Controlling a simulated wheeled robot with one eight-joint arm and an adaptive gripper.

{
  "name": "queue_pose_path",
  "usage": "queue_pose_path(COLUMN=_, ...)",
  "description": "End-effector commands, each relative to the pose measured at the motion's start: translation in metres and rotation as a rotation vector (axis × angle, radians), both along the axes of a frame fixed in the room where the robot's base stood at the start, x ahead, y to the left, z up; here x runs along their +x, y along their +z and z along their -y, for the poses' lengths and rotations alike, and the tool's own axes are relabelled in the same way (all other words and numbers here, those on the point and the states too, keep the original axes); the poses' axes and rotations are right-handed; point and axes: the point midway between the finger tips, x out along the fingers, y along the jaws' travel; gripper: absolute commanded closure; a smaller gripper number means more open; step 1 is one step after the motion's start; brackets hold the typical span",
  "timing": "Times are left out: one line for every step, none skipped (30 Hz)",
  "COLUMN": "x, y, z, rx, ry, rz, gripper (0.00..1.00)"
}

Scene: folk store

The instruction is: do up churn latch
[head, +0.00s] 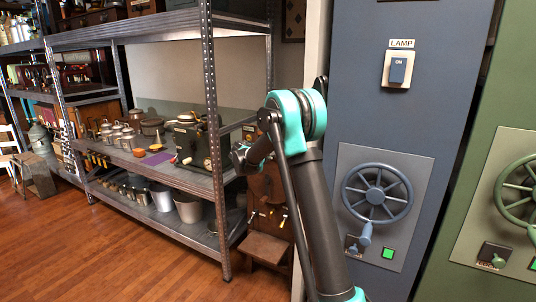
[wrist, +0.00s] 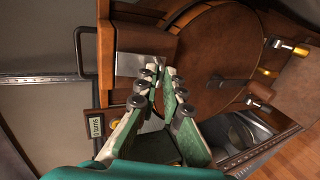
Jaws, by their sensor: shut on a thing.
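The wooden churn shows in the wrist view as a large round brown drum (wrist: 212,62) on a wooden body. In the head view the churn (head: 268,187) stands partly hidden behind my arm and the shelf post. My gripper (wrist: 166,76) has its green fingers converging beside the drum's left edge. A pale metal latch plate (wrist: 128,64) lies just left of the fingertips. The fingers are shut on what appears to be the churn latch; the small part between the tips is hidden. In the head view the fingertips cannot be made out.
A dark bar handle (wrist: 80,50) and a small counter marked "turns" (wrist: 96,124) are left of the fingers. Metal shelving (head: 214,180) stands left of the churn; a blue cabinet (head: 390,120) is at the right. Wooden floor (head: 130,255) is clear.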

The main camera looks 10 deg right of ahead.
Motion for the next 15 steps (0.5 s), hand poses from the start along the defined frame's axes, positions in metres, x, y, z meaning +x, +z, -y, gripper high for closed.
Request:
queue_pose_path(x=0.0012, y=-0.0036, z=0.0000, rx=-0.019, ry=0.001, rz=0.027, gripper=1.00)
queue_pose_path(x=0.0019, y=-0.0044, z=0.0003, rx=-0.031, ry=0.001, rz=0.042, gripper=1.00)
queue_pose_path(x=0.0027, y=-0.0058, z=0.0009, rx=-0.045, ry=0.002, rz=0.063, gripper=1.00)
queue_pose_path(x=0.0035, y=-0.0067, z=0.0014, rx=-0.056, ry=0.002, rz=0.076, gripper=1.00)
queue_pose_path(x=0.0040, y=-0.0075, z=0.0018, rx=-0.064, ry=0.001, rz=0.089, gripper=1.00)
queue_pose_path(x=0.0043, y=-0.0085, z=0.0025, rx=-0.076, ry=0.001, rz=0.105, gripper=1.00)
queue_pose_path(x=0.0048, y=-0.0089, z=0.0030, rx=-0.085, ry=0.000, rz=0.115, gripper=1.00)
queue_pose_path(x=0.0053, y=-0.0096, z=0.0032, rx=-0.090, ry=0.001, rz=0.125, gripper=1.00)
queue_pose_path(x=0.0059, y=-0.0104, z=0.0037, rx=-0.099, ry=0.000, rz=0.137, gripper=1.00)
queue_pose_path(x=0.0062, y=-0.0110, z=0.0040, rx=-0.105, ry=0.000, rz=0.144, gripper=1.00)
queue_pose_path(x=0.0065, y=-0.0111, z=0.0042, rx=-0.110, ry=0.000, rz=0.152, gripper=1.00)
queue_pose_path(x=0.0068, y=-0.0114, z=0.0044, rx=-0.115, ry=0.000, rz=0.160, gripper=1.00)
queue_pose_path(x=0.0071, y=-0.0116, z=0.0047, rx=-0.119, ry=-0.001, rz=0.165, gripper=1.00)
queue_pose_path(x=0.0073, y=-0.0117, z=0.0048, rx=-0.123, ry=0.000, rz=0.169, gripper=1.00)
queue_pose_path(x=0.0075, y=-0.0119, z=0.0050, rx=-0.126, ry=0.001, rz=0.174, gripper=1.00)
